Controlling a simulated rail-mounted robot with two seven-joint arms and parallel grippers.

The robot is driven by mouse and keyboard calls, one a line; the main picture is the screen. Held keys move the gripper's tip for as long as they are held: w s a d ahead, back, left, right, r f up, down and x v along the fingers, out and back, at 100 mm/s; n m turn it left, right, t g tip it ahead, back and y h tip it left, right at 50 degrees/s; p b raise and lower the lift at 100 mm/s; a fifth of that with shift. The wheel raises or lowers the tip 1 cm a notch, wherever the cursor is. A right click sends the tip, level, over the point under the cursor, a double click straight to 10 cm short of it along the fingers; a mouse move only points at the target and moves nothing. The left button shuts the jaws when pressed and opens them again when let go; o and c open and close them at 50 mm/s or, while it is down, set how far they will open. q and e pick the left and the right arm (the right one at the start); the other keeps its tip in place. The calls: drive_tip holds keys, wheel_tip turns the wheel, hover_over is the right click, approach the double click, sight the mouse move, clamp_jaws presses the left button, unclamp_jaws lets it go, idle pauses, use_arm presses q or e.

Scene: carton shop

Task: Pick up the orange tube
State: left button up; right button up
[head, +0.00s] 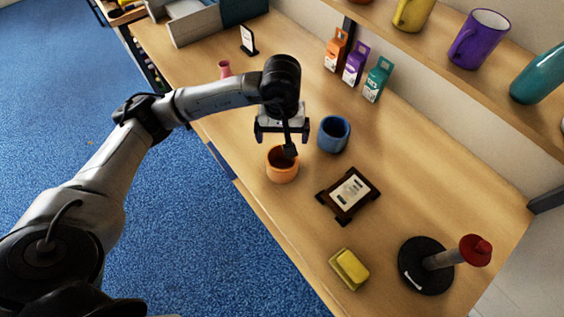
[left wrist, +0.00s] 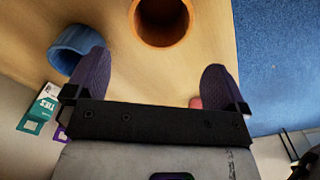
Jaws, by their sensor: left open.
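The orange tube (head: 282,172) looks like a short, round, open-topped orange vessel with a dark inside. It stands upright near the front edge of the table in the head view. It also shows at the top of the left wrist view (left wrist: 162,42), cut off by the frame edge. My left gripper (head: 283,132) is open and empty, just above and behind the tube, and partly covers its rim in the head view. In the left wrist view my gripper (left wrist: 155,75) has its two fingers wide apart, with bare table between them. My right gripper is not in view.
A blue mug (head: 334,134) stands close to the right of the tube.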

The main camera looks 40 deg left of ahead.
use_arm(q)
approach(281, 156)
drive_tip(key=s+d+f, duration=0.2)
drive_tip(key=d, duration=0.1)
drive_tip(key=shift+s+p, duration=0.25)
drive_tip(key=shift+p, duration=0.05)
drive_tip(key=shift+f, duration=0.6)
drive_tip(key=shift+d+f+p, duration=0.1)
drive_tip(key=shift+f+p, duration=0.55)
drive_tip(key=shift+f, duration=1.45)
drive_tip(key=shift+c, duration=0.2)
drive_tip(key=c, duration=0.5)
drive_tip(key=shift+r, duration=0.15)
